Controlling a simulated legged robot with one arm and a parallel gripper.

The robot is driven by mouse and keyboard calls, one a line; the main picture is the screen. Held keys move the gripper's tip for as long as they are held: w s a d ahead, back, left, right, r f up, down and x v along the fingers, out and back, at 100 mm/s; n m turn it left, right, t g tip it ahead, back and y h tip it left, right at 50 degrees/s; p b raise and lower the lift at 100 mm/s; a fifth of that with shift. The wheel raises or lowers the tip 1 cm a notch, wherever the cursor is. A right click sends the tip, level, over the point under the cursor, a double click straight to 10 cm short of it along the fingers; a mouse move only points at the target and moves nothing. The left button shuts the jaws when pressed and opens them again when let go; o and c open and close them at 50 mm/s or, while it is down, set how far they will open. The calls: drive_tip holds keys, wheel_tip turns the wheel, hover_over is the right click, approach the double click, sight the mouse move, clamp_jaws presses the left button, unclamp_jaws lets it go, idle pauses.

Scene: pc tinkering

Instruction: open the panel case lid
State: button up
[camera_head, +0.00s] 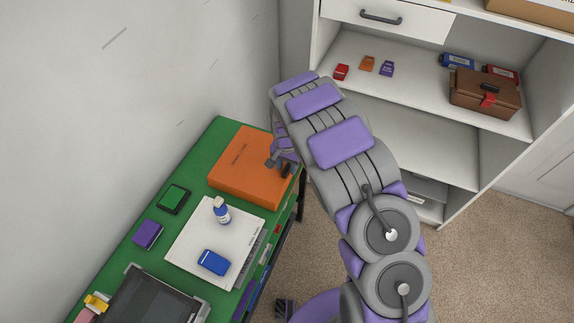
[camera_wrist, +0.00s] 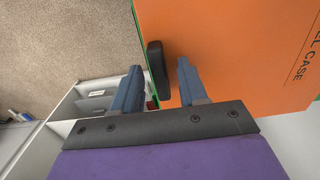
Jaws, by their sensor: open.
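The panel case (camera_head: 240,165) is a flat orange box at the far end of the green table. Its lid looks closed. In the wrist view the orange lid (camera_wrist: 235,45) fills the upper right, with part of the dark lettering "CASE" showing. A black handle (camera_wrist: 156,70) sticks out at the case's edge. My gripper (camera_head: 278,166) is at the right edge of the case in the head view. In the wrist view its fingers (camera_wrist: 160,66) are open, one on each side of the handle. I cannot tell whether either finger touches it.
On the green table (camera_head: 205,148) are a white board (camera_head: 190,245) with a bottle (camera_head: 221,212) and a blue box (camera_head: 214,262), a purple box (camera_head: 148,234) and a dark-framed green item (camera_head: 173,199). A white shelf (camera_head: 430,98) stands at the right. A wall borders the table's left.

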clamp_jaws()
drive_tip(key=shift+r, duration=0.15)
idle(0.4)
